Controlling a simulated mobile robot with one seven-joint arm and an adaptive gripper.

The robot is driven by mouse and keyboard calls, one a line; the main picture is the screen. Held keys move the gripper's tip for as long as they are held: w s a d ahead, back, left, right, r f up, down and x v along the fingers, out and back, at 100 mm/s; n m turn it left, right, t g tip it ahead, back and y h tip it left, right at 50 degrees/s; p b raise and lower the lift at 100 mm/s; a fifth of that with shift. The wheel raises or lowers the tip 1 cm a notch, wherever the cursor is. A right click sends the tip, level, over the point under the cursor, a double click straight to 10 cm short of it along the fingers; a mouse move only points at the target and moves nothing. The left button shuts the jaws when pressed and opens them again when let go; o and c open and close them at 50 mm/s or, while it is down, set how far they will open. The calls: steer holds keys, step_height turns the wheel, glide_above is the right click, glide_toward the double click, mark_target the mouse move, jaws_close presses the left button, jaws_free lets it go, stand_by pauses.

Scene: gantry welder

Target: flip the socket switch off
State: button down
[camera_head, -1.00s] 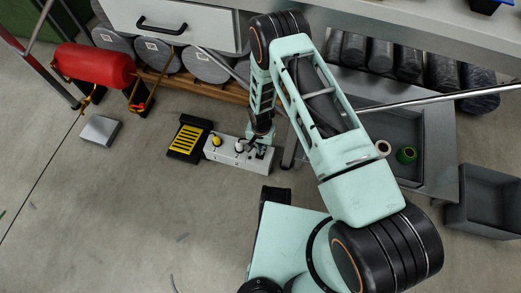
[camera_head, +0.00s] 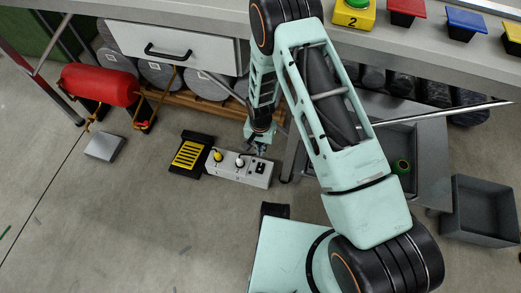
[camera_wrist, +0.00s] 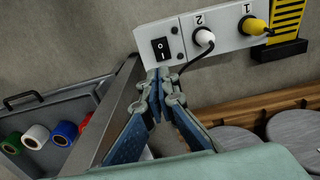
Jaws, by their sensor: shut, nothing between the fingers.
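The socket box (camera_head: 228,172) is a pale strip on the floor; it also shows at the top of the wrist view (camera_wrist: 183,50). Its black rocker switch (camera_wrist: 161,49), marked O and I, sits at one end, at the right end in the head view (camera_head: 260,168). I cannot tell which side is pressed in. A white plug (camera_wrist: 204,37) sits in socket 2 and a yellow plug (camera_wrist: 255,26) in socket 1. My gripper (camera_wrist: 159,73) is shut and empty, its tips just below the switch in the wrist view, seemingly apart from it.
A black and yellow striped pedal-like block (camera_head: 188,154) lies left of the box. A workbench (camera_head: 455,55) overhangs behind. A grey tray with tape rolls (camera_wrist: 45,135) stands beside the box. A red tank (camera_head: 100,85) is at the left.

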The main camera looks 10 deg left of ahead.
steer(key=shift+w+d+r+p, duration=0.15)
steer(key=shift+w+p, duration=0.1)
steer(key=shift+p, duration=0.4)
steer(key=shift+w, duration=0.1)
steer(key=shift+w+a+p, duration=0.25)
steer(key=shift+w+p, duration=0.05)
steer(key=shift+p, duration=0.05)
step_height(320, 180, down, 7)
steer(key=shift+w+f+b, duration=0.1)
steer(key=shift+f+b, duration=0.1)
steer(key=shift+b, duration=0.85)
steer(key=shift+s+a+r+p, duration=0.1)
steer(key=shift+s+r+p, duration=0.3)
steer(key=shift+s, duration=0.4)
